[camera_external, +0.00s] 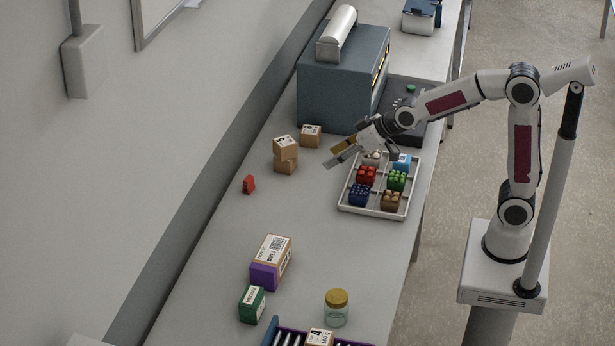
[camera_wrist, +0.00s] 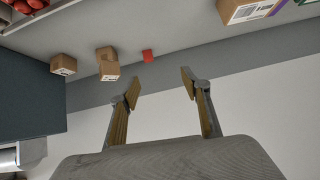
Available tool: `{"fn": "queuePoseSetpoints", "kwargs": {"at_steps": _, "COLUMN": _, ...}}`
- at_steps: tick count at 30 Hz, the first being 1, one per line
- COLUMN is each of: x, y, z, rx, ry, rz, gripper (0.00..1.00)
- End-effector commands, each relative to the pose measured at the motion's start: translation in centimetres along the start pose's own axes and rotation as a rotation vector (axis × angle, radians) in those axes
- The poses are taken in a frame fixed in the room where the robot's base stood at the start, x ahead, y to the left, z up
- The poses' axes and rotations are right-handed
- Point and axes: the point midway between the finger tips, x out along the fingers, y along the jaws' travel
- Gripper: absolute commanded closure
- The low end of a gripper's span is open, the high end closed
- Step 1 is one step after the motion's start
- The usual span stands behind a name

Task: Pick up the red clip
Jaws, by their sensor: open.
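The red clip (camera_external: 249,184) stands alone on the grey bench, left of the white tray and near the wall side. It also shows small in the wrist view (camera_wrist: 148,56), beyond my fingertips. My gripper (camera_external: 337,154) is open and empty, raised above the bench near the tray's upper left corner. It is apart from the clip, up and to the right of it in the external view. In the wrist view my two fingers (camera_wrist: 160,84) are spread wide with nothing between them.
Small cardboard boxes (camera_external: 285,155) stand just above the clip, two of them stacked. A divided tray (camera_external: 372,211) holds coloured pieces. A blue-grey machine (camera_external: 340,85) stands behind. Nearer are a purple-and-brown box (camera_external: 270,262), a green box (camera_external: 252,304) and a jar (camera_external: 337,308). Bench around the clip is clear.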

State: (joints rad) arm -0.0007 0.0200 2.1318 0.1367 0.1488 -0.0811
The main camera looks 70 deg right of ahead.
Motion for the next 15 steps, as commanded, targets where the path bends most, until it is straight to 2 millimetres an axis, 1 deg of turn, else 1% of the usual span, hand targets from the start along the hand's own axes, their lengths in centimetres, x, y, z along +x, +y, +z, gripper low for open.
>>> {"fn": "queuePoseSetpoints", "kwargs": {"at_steps": 1, "x": 1.2, "y": 0.1, "z": -0.3, "rx": 0.003, "ry": 0.006, "rz": 0.002, "gripper": 0.53}}
{"fn": "queuePoseSetpoints", "kwargs": {"at_steps": 7, "x": 5.4, "y": 0.5, "z": -1.9, "rx": 0.010, "ry": 0.058, "rz": 0.014, "gripper": 0.53}}
{"fn": "queuePoseSetpoints", "kwargs": {"at_steps": 15, "x": 11.0, "y": 1.2, "z": -3.3, "rx": 0.020, "ry": 0.124, "rz": 0.036, "gripper": 0.53}}
